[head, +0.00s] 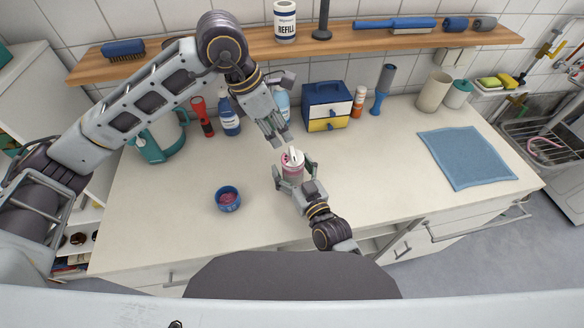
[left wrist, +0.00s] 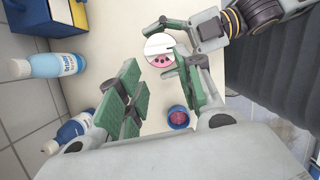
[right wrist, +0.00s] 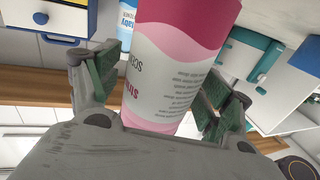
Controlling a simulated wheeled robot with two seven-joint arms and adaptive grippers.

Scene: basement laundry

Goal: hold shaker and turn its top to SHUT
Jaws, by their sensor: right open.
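The shaker (head: 292,168), a pink and white container with a white top, stands on the counter. In the left wrist view its round top (left wrist: 160,48) shows white with a pink part and dark holes; I cannot read its setting. My right gripper (head: 294,173) is open with its fingers on either side of the shaker body. In the right wrist view the body (right wrist: 168,65) stands between those fingers, and its top is out of frame. My left gripper (head: 277,141) is open and empty, just above and left of the shaker top.
A small blue bowl (head: 228,204) with reddish contents stands left of the shaker. Bottles, a red flashlight (head: 201,115) and a blue drawer box (head: 327,106) line the back. A blue cloth (head: 466,158) lies at the right. The counter between cloth and shaker is clear.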

